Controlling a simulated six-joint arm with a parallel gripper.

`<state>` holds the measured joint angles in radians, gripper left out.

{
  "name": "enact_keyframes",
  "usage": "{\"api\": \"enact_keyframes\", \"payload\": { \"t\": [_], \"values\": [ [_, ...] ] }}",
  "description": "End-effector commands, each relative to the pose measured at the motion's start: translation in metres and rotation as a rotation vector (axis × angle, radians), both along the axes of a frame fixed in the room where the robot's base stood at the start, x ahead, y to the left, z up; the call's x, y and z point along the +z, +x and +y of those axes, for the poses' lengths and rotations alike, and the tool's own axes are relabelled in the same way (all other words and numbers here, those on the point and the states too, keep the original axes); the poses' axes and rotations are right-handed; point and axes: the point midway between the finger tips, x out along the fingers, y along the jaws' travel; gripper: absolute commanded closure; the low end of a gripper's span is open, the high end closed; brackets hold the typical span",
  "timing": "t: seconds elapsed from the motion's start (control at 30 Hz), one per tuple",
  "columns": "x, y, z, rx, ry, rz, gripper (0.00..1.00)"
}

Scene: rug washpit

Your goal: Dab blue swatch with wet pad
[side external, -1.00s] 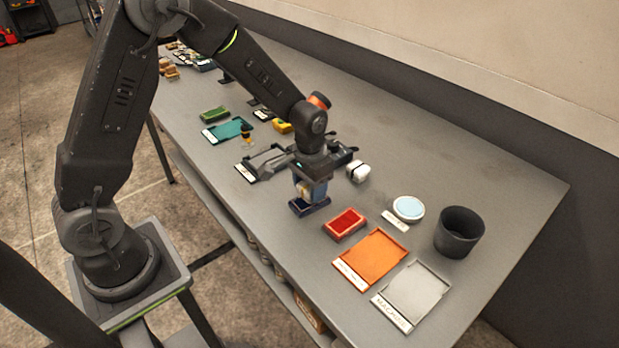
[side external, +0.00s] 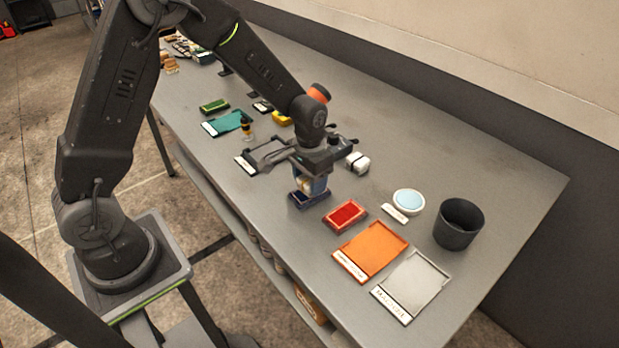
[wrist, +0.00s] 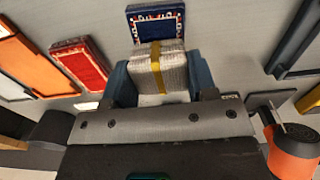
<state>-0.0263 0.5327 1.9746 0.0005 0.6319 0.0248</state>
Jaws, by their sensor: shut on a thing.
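My gripper (wrist: 160,78) is shut on a pale, woven-looking pad (wrist: 172,66) with a yellow band, seen between its blue fingers in the wrist view. The blue swatch (wrist: 156,28), a small dark blue rug piece with a patterned red and white border, lies just beyond the pad there. In the side view my gripper (side external: 312,182) points down over the blue swatch (side external: 305,199) and partly hides it. I cannot tell whether the pad touches the swatch. The pad's wetness cannot be told.
A red swatch (side external: 345,214), an orange tray (side external: 371,251) and a grey tray (side external: 413,282) lie toward the front right. A round pale blue dish (side external: 408,202) and a dark cup (side external: 459,224) stand behind them. A white block (side external: 358,162) with a dark band sits behind my gripper.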

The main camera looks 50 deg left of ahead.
Motion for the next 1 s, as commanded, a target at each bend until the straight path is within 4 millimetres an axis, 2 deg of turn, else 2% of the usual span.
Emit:
{"api": "enact_keyframes", "payload": {
  "t": [1.0],
  "values": [
    [-0.0089,-0.0001,0.0000,0.000,0.000,0.001,0.67]
  ]
}}
